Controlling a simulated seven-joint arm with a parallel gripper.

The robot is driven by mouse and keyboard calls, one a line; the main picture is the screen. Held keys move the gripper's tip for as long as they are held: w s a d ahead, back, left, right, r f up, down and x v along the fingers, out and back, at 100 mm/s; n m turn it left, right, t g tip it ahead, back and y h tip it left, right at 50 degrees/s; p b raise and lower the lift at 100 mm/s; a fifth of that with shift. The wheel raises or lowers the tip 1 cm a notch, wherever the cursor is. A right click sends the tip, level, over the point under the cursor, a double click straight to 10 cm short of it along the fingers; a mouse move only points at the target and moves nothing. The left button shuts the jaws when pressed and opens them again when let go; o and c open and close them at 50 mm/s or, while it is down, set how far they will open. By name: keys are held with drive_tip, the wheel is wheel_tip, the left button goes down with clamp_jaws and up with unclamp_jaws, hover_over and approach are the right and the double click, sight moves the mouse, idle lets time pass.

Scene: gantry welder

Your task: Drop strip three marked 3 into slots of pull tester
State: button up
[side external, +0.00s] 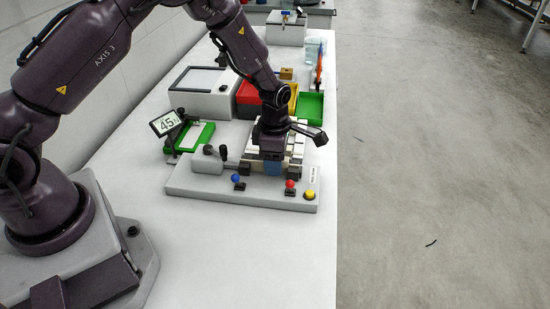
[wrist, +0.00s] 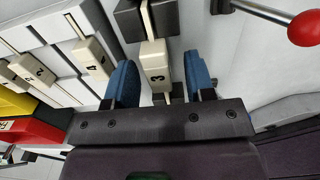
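The strip marked 3 (wrist: 156,72) lies between the two blue fingertips of my gripper (wrist: 160,80) in the wrist view. The left fingertip is close beside the strip, and a gap shows on the right, so the gripper looks open around it. A thin end of the strip runs in the slot of a dark block (wrist: 131,22). A second dark piece shows partly below the strip. In the side view my gripper (side external: 273,160) is low over the grey base of the pull tester (side external: 225,190) and hides the strip and slots there.
Strips marked 4 (wrist: 93,58) and 2 (wrist: 35,70) lie in a light rack left of the fingers. A lever with a red knob (wrist: 304,28) is at right. A display (side external: 165,122), a green tray (side external: 202,134) and a green bin (side external: 309,107) stand nearby.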

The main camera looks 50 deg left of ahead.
wheel_tip(320, 180, up, 13)
idle(0.7)
drive_tip(key=s+r+m+t, duration=0.2)
drive_tip(key=s+r+m, duration=0.6)
drive_tip(key=s+m, duration=0.3)
drive_tip(key=s+r+m+t, duration=0.3)
drive_tip(key=s+r+m, duration=0.6)
drive_tip(key=m, duration=0.7)
drive_tip(key=s, duration=0.3)
drive_tip(key=shift+s+d+t, duration=0.2)
drive_tip(key=shift+d+t, duration=0.1)
drive_tip(key=shift+d, duration=0.1)
